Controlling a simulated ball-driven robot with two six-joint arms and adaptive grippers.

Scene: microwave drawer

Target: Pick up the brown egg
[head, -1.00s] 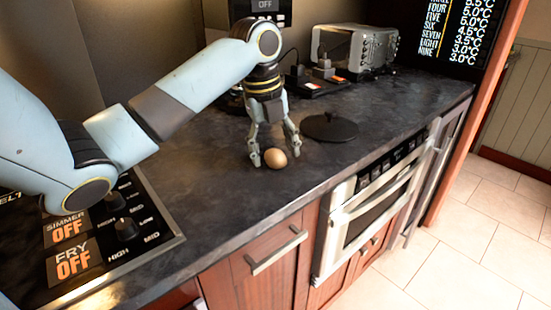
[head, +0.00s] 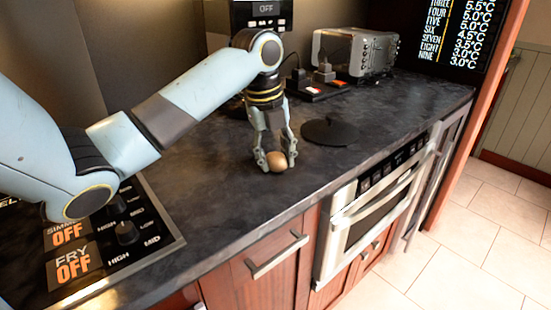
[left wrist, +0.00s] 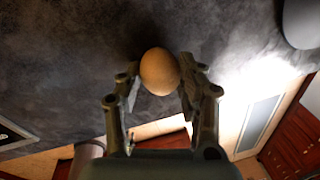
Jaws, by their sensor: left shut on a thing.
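The brown egg (head: 277,161) is on or just above the dark countertop, near its front edge; I cannot tell whether it touches the surface. My left gripper (head: 276,163) points down over it, with one finger on each side, shut on the egg. In the left wrist view the egg (left wrist: 160,72) sits between the fingertips of the left gripper (left wrist: 158,82), partly beyond their tips. My right gripper is not in view.
A flat black round lid (head: 329,131) lies on the counter right of the egg. A toaster (head: 354,52) and dark items stand behind. A cooktop (head: 150,243) is at the front left. The counter (head: 215,190) left of the egg is clear.

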